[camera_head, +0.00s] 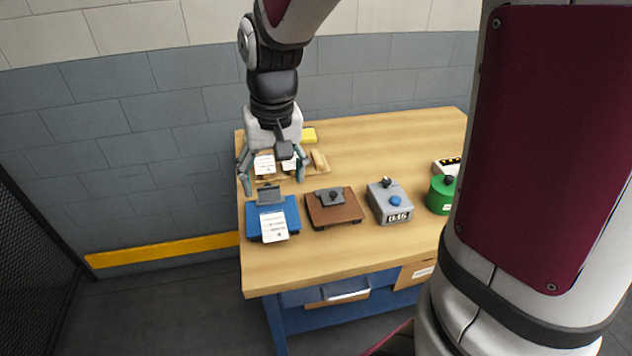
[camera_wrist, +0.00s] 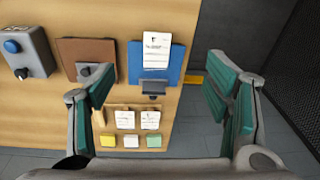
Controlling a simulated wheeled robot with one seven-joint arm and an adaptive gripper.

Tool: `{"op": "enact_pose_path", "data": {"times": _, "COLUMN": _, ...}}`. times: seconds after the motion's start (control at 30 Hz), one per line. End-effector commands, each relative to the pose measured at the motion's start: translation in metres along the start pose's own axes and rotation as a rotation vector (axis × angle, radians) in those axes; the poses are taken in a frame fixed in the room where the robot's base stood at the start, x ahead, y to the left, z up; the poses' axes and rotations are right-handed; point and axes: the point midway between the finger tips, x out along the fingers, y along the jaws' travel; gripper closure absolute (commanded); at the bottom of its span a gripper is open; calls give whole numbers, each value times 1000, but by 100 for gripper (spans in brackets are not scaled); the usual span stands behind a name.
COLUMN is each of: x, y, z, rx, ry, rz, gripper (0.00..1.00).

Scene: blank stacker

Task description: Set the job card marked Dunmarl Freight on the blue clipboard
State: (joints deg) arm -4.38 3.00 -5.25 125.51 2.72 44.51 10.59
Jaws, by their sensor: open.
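The blue clipboard (camera_head: 258,227) lies near the table's left end, its grey clip toward the back. A white printed card (camera_head: 273,226) lies on it and slightly overhangs its front edge; both show in the wrist view, clipboard (camera_wrist: 178,62) and card (camera_wrist: 157,50). Two more white cards, left (camera_head: 264,164) and right (camera_head: 289,165), rest on a wooden holder behind the clipboard. The print is too small to tell which card says Dunmarl Freight. My gripper (camera_head: 274,186) is open and empty, above the table around the clipboard's back end and the holder.
Yellow, white and green blocks (camera_wrist: 131,141) sit by the holder. The table's front strip is clear.

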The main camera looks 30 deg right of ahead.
Motion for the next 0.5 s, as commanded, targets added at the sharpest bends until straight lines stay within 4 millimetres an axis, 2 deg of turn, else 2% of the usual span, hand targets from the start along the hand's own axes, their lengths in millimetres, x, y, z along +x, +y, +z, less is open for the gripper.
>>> {"op": "enact_pose_path", "data": {"times": 0.03, "x": -20, "y": 2, "z": 10, "rx": -18, "ry": 35, "rz": -12, "gripper": 29}}
{"op": "enact_pose_path", "data": {"times": 0.2, "x": -67, "y": 10, "z": 47, "rx": -83, "ry": 125, "rz": -30, "gripper": 29}}
{"op": "enact_pose_path", "data": {"times": 0.4, "x": -105, "y": 21, "z": 96, "rx": -158, "ry": 233, "rz": -33, "gripper": 29}}
{"op": "enact_pose_path", "data": {"times": 0.5, "x": -116, "y": 27, "z": 118, "rx": -190, "ry": 281, "rz": -27, "gripper": 29}}
